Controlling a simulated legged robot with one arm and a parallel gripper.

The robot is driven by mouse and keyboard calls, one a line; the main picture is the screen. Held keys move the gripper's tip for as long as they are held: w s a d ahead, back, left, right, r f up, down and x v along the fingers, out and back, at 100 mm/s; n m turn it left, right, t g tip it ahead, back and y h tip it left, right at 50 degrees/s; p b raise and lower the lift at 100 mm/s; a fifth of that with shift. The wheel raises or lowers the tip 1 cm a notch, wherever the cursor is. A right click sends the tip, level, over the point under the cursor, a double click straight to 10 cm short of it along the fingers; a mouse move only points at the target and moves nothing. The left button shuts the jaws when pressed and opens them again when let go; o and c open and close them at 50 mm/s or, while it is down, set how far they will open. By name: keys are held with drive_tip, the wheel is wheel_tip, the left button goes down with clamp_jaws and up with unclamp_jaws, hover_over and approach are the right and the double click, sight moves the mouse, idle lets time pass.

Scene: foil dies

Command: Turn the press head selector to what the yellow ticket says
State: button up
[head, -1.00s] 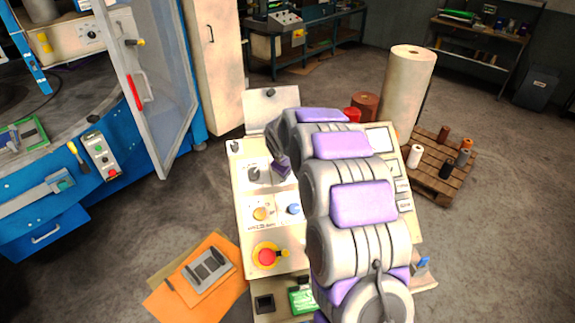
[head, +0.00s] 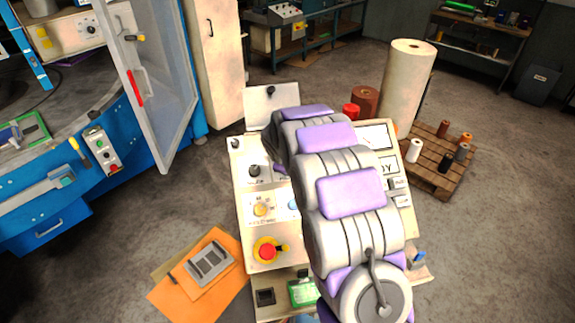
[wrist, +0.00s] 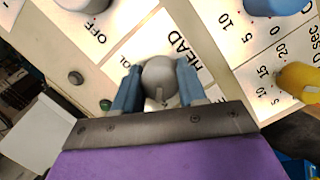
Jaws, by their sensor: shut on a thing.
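The press head selector (wrist: 160,72) is a round grey knob in the wrist view, beside a label with the word HEAD. The blue fingers of my gripper (wrist: 157,88) are shut on it, one on each side. A pale mark shows on the knob's near side, but I cannot read which position it points to. Much of its scale is hidden by the fingers. In the head view my arm covers part of the sloped control panel (head: 244,190) and hides the grip. I cannot make out the yellow ticket in either view.
Close by are a yellow-orange dial (head: 261,209), a blue knob (wrist: 270,4) and an OFF-marked knob (wrist: 84,4). A red emergency stop (head: 266,252) sits lower on the panel. Orange sheets (head: 225,287) lie left, and a spool pallet (head: 430,178) stands right.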

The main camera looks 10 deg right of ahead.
drive_tip(key=o, duration=1.1)
drive_tip(key=shift+c, duration=0.2)
drive_tip(key=v, duration=1.7)
drive_tip(key=shift+a+r, duration=0.1)
drive_tip(key=shift+a, duration=0.05)
drive_tip(key=s+d+f+m+g+b, duration=0.1)
drive_tip(key=s+f+m+b, duration=0.3)
drive_tip(key=s, duration=1)
drive_tip(key=s+d+f+m+g+y+b, duration=0.1)
drive_tip(key=s+f+m+g+b, duration=0.2)
drive_tip(key=s, duration=1.2)
drive_tip(key=s+d+f+m+g+y+b, duration=0.1)
drive_tip(key=s+f+m+g+b, duration=0.2)
drive_tip(key=s, duration=1.2)
wheel_tip(320, 180, down, 3)
drive_tip(key=shift+r+m+g+b, duration=0.1)
drive_tip(key=shift+m+g+b, duration=0.2)
drive_tip(key=shift+m+b, duration=0.6)
